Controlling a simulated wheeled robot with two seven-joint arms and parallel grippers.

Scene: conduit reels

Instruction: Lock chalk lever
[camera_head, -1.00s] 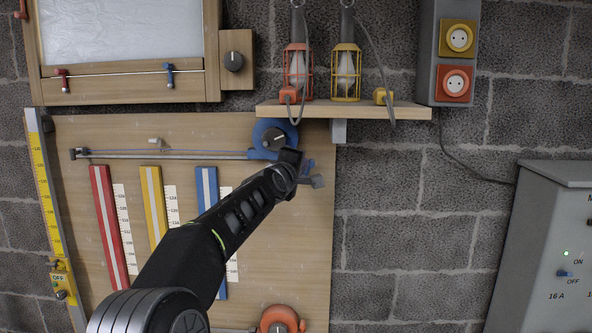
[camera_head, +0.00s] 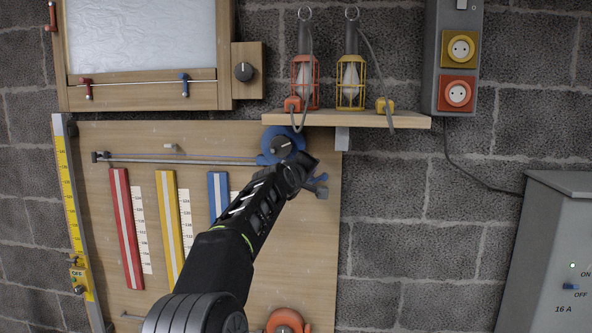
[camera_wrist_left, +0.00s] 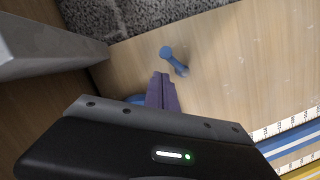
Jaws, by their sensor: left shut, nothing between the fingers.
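A blue lever (camera_head: 321,191) shows below and right of the reel, partly hidden by my left gripper (camera_head: 304,166). In the left wrist view, the lever (camera_wrist_left: 173,61) stands out from the board with a rounded end, just beyond the fingertips. My left gripper's purple-looking fingers (camera_wrist_left: 162,92) are shut and empty, close to the lever; I cannot tell whether they touch it. My right gripper is not in view.
The shelf (camera_head: 345,119) with two caged lamps hangs just above the reel, its grey bracket (camera_head: 342,139) close to my gripper. An orange reel (camera_head: 286,322) sits low on the board (camera_head: 110,230).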

